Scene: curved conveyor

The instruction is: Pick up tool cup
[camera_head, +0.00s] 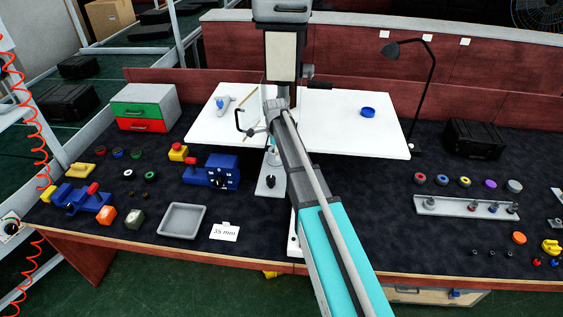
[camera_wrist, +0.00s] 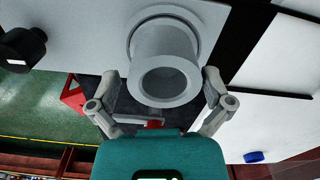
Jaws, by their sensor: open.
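In the wrist view a grey hollow cylinder (camera_wrist: 166,65) with a thick rim faces the camera with its open end. It looks like the tool cup, but I cannot tell for certain. My gripper (camera_wrist: 160,75) is open, with one finger on each side of this cylinder and small gaps visible beside it. It is not gripping the cylinder. In the head view my arm reaches to the machine (camera_head: 284,55) at the middle of the bench, and the cylinder cannot be made out there.
White boards (camera_head: 350,128) flank the machine. A grey tray (camera_head: 164,234), a blue box (camera_head: 221,171) and a black lamp (camera_head: 424,98) stand around. Bare dark mat lies between items.

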